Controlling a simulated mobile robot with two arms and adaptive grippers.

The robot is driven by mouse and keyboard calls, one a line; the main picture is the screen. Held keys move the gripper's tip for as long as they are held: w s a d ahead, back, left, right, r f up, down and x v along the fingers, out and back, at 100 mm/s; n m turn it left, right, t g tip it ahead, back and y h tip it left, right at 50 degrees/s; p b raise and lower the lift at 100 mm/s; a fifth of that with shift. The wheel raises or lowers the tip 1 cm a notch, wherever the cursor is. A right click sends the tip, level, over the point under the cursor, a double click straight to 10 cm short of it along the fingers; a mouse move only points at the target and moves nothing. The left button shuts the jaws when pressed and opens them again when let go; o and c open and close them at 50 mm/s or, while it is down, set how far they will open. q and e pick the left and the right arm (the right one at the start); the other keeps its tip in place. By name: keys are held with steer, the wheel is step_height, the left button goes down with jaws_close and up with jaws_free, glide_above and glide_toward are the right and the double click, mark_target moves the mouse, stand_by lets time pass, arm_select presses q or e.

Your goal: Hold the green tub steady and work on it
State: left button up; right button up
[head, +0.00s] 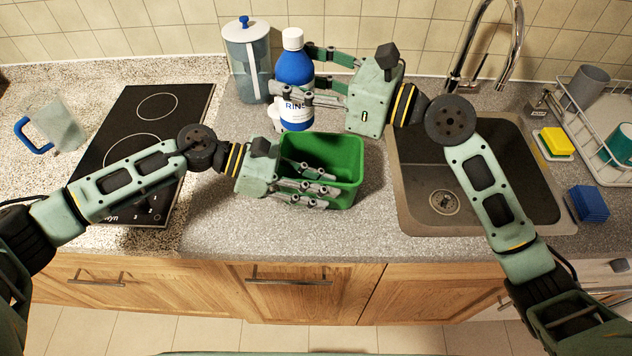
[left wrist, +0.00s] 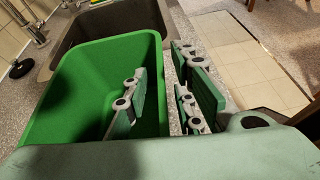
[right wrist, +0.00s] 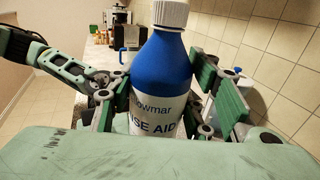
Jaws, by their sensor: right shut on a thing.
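The green tub (head: 345,150) stands on the counter between hob and sink; it also fills the left of the left wrist view (left wrist: 95,70). Gaps show between the fingers and the wall in the left wrist view. My right gripper (head: 297,72) is shut on a blue rinse-aid bottle (head: 294,68) with a white cap, behind the tub. The bottle is upright between the fingers in the right wrist view (right wrist: 168,75).
A black hob (head: 125,130) and a clear jug with a blue handle (head: 55,128) are at left. At right are the sink (head: 480,170), tap, yellow sponge (head: 556,141), blue sponge (head: 588,203) and dish rack.

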arm_select(q)
steer(key=shift+c, duration=0.5)
jaws_close()
